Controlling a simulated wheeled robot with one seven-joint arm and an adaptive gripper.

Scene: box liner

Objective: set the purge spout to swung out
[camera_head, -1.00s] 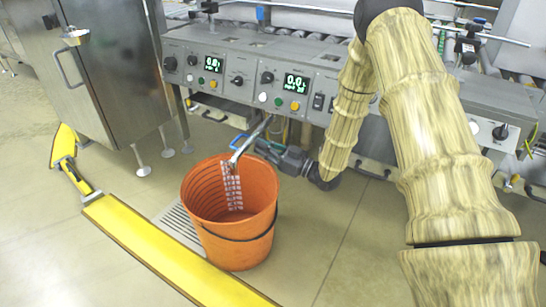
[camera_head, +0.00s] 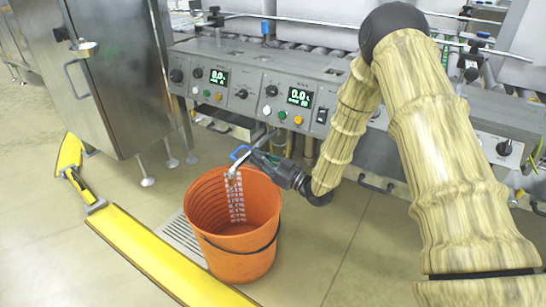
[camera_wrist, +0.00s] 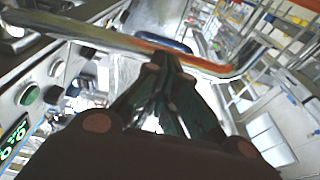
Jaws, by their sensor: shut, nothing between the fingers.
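The purge spout (camera_head: 262,140) is a bent bare metal pipe. It comes out from under the control panel, and its down-turned end is above the orange bucket (camera_head: 240,266). In the wrist view the spout (camera_wrist: 90,35) crosses the top of the picture, with an orange reflection toward its bend. A blue part (camera_head: 238,153) shows beside the pipe. My gripper (camera_head: 251,158) is shut and empty at the spout's side. In the wrist view its fingertips (camera_wrist: 163,63) are right by the pipe; whether they touch it I cannot tell.
The control panel (camera_head: 240,107) with knobs, buttons and displays is above the spout. A steel cabinet (camera_head: 115,75) stands at the left. A yellow floor barrier (camera_head: 150,260) runs in front of the bucket, with a floor grate (camera_head: 180,237) between. Open floor lies to the right.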

